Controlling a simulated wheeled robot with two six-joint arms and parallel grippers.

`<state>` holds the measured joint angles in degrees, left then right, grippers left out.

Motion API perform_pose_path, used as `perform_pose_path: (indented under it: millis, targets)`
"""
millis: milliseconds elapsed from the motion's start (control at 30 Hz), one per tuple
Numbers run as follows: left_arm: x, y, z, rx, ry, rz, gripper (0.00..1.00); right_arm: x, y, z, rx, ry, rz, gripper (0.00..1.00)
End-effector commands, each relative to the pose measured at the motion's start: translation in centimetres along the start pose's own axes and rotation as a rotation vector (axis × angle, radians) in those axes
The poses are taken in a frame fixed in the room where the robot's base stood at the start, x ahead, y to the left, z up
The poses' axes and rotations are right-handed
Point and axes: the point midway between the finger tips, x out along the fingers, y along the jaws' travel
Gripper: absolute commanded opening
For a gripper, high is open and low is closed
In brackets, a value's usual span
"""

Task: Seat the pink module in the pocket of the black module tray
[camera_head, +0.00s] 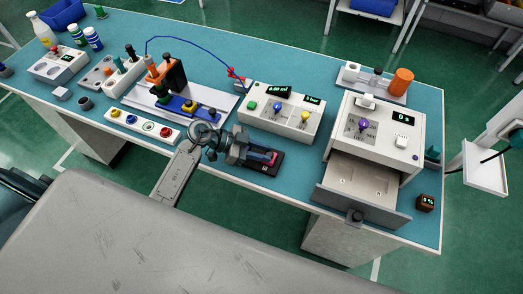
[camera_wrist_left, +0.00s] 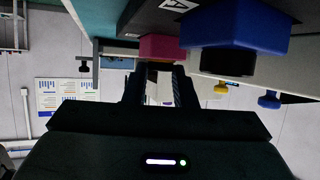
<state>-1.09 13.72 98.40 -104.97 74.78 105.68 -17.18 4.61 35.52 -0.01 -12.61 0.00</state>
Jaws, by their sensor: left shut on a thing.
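The pink module (camera_head: 271,157) is a small block at the black module tray (camera_head: 264,169), near the bench's front edge. My left gripper (camera_head: 256,154) reaches in from the left, low over the tray, shut on the module. In the left wrist view the pink module (camera_wrist_left: 162,47) is at the fingertips of my left gripper (camera_wrist_left: 160,75), against the dark tray (camera_wrist_left: 130,20). I cannot tell whether the module is fully down in the pocket, which is hidden by the module and gripper. My right gripper is not in view.
A control box (camera_head: 283,115) with small displays stands behind the tray. An open drawer (camera_head: 366,184) juts out at the right. A button strip (camera_head: 143,125) and a fixture with blue blocks (camera_head: 185,104) are at the left. The wrist view shows a blue block (camera_wrist_left: 235,27) close by.

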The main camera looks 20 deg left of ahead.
Motion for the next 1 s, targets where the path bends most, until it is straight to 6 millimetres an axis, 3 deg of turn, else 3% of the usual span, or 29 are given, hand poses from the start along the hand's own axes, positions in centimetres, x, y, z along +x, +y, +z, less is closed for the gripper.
perform_pose_path:
  millis: [633,667,767,800,1000]
  targets:
    - [0.25,0.00,0.50,0.000,0.000,0.000,0.02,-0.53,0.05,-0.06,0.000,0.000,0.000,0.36]
    - [0.26,0.00,0.53,0.000,0.000,0.000,0.26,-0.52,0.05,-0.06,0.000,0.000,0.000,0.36]
    - [0.26,0.00,0.54,0.000,0.000,0.000,0.46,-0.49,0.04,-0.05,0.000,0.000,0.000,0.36]
    - [0.26,0.00,0.55,0.000,0.000,0.000,0.50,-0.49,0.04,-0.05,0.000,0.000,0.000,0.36]
    - [0.26,0.01,0.56,0.000,0.000,0.000,0.52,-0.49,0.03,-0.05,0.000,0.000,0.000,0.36]
